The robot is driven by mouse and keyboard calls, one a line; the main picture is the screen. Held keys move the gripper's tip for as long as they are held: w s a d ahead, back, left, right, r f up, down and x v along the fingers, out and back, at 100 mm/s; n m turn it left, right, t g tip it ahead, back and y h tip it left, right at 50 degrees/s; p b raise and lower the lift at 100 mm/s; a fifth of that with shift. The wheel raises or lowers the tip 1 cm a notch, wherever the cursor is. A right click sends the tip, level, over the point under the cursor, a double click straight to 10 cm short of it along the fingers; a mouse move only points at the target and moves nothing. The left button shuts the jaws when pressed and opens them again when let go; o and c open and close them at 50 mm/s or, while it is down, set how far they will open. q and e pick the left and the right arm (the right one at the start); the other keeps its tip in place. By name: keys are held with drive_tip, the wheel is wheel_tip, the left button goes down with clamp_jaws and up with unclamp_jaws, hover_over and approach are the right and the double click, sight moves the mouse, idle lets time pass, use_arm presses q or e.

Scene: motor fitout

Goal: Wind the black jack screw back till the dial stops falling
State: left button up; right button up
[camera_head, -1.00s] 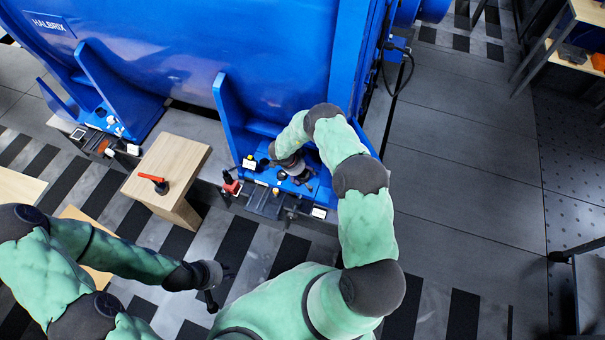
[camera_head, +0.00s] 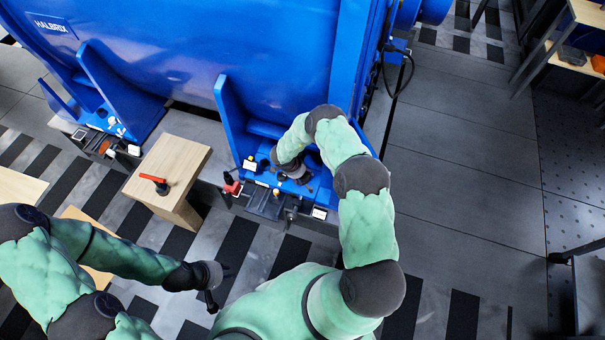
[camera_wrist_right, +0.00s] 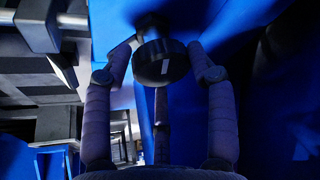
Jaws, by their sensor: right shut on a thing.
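The black jack screw (camera_wrist_right: 160,64) shows in the right wrist view as a round dark head with a pale mark on its face. My right gripper (camera_wrist_right: 162,58) has its fingers around this head and is shut on it. In the head view my right gripper (camera_head: 299,175) is low at the blue motor foot, and the wrist hides most of the screw. My left gripper (camera_head: 219,286) hangs empty over the striped floor with its fingers apart. I cannot make out a dial or its reading.
The large blue motor (camera_head: 200,50) fills the back. A wooden block (camera_head: 166,168) with a red-handled tool (camera_head: 155,181) stands left of the right gripper. A red part (camera_head: 232,187) and small fittings sit along the foot's front edge. The floor at right is clear.

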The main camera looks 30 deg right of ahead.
drive_tip(key=n, duration=0.1)
drive_tip(key=d+n+t+p, duration=0.1)
drive_tip(key=n, duration=0.1)
drive_tip(key=shift+w+r, duration=0.2)
drive_tip(key=shift+r, duration=0.2)
drive_tip(key=n, duration=0.2)
drive_tip(key=n+t+p, duration=0.1)
drive_tip(key=n, duration=0.1)
drive_tip(key=shift+t+y, duration=0.3)
drive_tip(key=n+t+y, duration=0.1)
drive_tip(key=n, duration=0.3)
drive_tip(key=shift+d, duration=0.15)
drive_tip(key=shift+w+n+t+y, duration=0.1)
drive_tip(key=shift+n+t+y, duration=0.45)
drive_tip(key=shift+n, duration=1.15)
drive_tip(key=o, duration=1.1)
drive_tip(key=shift+w, duration=0.1)
drive_tip(key=shift+a+f, duration=0.1)
drive_tip(key=shift+a, duration=0.2)
drive_tip(key=shift+s+f, duration=0.1)
drive_tip(key=shift+s, duration=0.25)
